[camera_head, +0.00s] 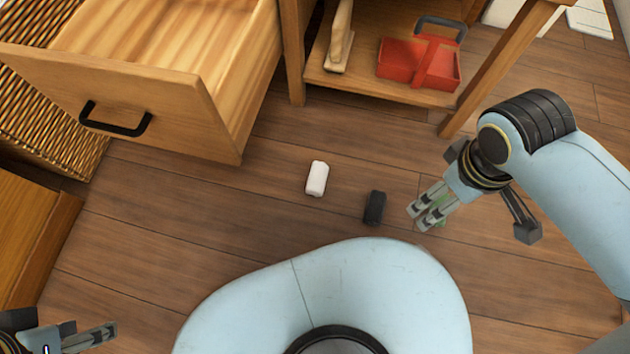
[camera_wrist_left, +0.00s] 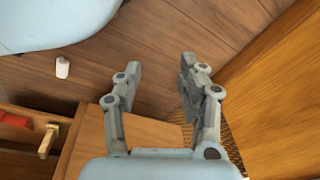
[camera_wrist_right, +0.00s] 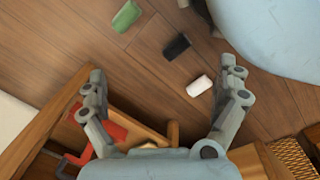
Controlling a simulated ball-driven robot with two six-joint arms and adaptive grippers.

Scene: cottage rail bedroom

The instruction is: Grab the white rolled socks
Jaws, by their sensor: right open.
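The white rolled socks (camera_head: 317,178) lie on the wooden floor in front of the shelf in the head view. They also show in the left wrist view (camera_wrist_left: 62,68) and the right wrist view (camera_wrist_right: 199,86). My right gripper (camera_head: 418,217) is open and empty, to the right of the socks and apart from them. In the right wrist view its fingers (camera_wrist_right: 163,70) stand wide apart, with the socks beyond them near the right finger. My left gripper (camera_wrist_left: 160,68) is open and empty, far from the socks. It shows partly at the bottom left corner of the head view (camera_head: 90,338).
A black roll (camera_head: 374,207) lies right of the socks. A green roll (camera_wrist_right: 126,16) lies beyond it, mostly hidden by my right gripper in the head view. An open drawer (camera_head: 150,105) juts out at upper left. A red caddy (camera_head: 395,62) sits on the low shelf.

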